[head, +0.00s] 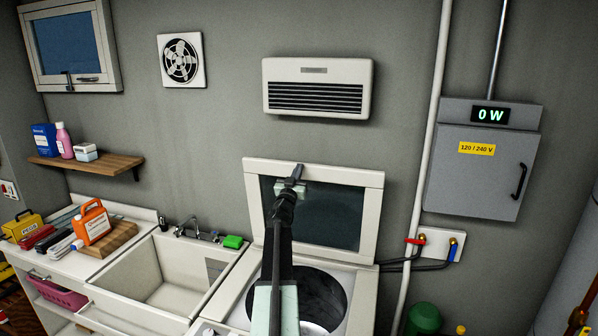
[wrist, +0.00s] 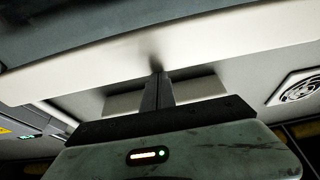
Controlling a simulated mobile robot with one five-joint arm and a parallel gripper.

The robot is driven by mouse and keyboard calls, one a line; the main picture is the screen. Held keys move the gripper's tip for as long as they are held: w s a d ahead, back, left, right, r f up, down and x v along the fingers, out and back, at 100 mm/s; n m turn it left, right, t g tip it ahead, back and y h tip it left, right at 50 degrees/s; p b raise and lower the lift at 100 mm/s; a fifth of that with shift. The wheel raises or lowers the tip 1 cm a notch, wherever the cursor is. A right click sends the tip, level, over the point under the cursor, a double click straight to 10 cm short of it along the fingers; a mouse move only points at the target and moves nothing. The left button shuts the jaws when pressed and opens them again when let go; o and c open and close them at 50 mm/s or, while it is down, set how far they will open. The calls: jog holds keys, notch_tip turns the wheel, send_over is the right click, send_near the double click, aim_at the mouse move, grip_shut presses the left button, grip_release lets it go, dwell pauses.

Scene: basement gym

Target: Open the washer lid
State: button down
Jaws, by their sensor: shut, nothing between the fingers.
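The washer lid (head: 371,220), a white frame around a dark glass pane, stands raised and nearly upright at the back of the washer (head: 365,285). The round dark drum opening (head: 325,292) shows uncovered below it. My arm reaches up in front of the lid. My gripper (head: 298,170) is shut and empty, at the lid's top edge. In the wrist view the shut fingers (wrist: 157,80) point at the lid's pale rim (wrist: 210,42). They look very close to it, and I cannot tell whether they touch. My arm hides part of the lid and opening.
An orange jug (head: 92,222) stands on the counter. A pipe (head: 424,170), valves (head: 436,244) and a grey electrical box (head: 480,165) are at right.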

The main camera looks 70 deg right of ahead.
jog(key=a+f+b, duration=0.1)
jog(key=a, duration=1.2)
jog(key=shift+s+a+f+b, duration=0.3)
jog(key=shift+s+a+f, duration=0.05)
jog(key=shift+s+a, duration=0.05)
